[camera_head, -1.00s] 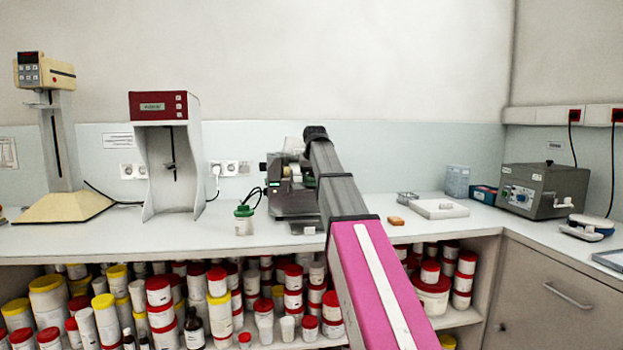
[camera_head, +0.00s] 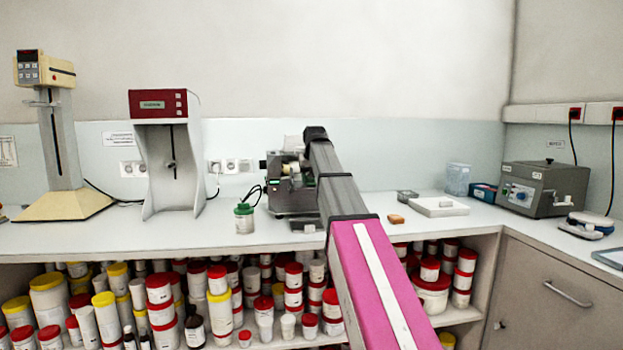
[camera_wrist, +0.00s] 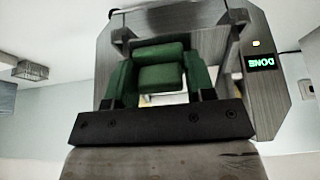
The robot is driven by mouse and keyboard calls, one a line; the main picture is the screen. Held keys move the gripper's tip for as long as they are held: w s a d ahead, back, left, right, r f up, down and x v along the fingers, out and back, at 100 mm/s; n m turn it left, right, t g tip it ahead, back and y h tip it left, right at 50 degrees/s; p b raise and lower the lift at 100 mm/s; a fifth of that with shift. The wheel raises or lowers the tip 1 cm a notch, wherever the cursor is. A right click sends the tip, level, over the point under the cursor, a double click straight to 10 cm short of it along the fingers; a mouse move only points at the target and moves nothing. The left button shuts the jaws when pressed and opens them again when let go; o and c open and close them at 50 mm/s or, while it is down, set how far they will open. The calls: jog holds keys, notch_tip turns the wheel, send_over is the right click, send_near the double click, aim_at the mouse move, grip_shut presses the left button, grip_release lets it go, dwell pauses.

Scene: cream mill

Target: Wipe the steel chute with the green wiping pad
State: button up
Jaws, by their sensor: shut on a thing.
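My gripper is shut on the pad. A steel machine with a lit green display (camera_wrist: 262,64) surrounds the pad in that view, with brushed metal walls on both sides. I cannot tell the steel chute apart from the machine's other metal, nor whether the pad touches it. In the head view the steel machine (camera_head: 287,197) stands on the counter, partly behind my arm.
A green-capped jar (camera_head: 244,219) stands left of the machine. A red-topped stand (camera_head: 160,105) is at left. Several tubs fill the shelf below.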

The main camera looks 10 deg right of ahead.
jog(key=shift+w+r, duration=0.3)
jog(key=shift+w, duration=0.25)
jog(key=shift+w+r, duration=0.3)
jog(key=shift+w, duration=0.25)
jog(key=shift+w+r, duration=0.2)
jog(key=shift+w, duration=0.35)
jog(key=shift+w+r, duration=0.2)
jog(key=shift+w, duration=0.35)
jog(key=shift+s+f, duration=0.35)
jog(key=shift+s, duration=0.45)
jog(key=shift+s+f, duration=0.4)
jog(key=shift+s, duration=0.35)
jog(key=shift+s+f, duration=0.35)
jog(key=shift+s, duration=0.45)
jog(key=shift+w+r, duration=0.1)
jog(key=shift+r, duration=0.05)
jog(key=shift+r, duration=0.55)
jog(key=w+v, duration=0.1)
jog(key=v, duration=0.5)
jog(key=shift+r, duration=0.5)
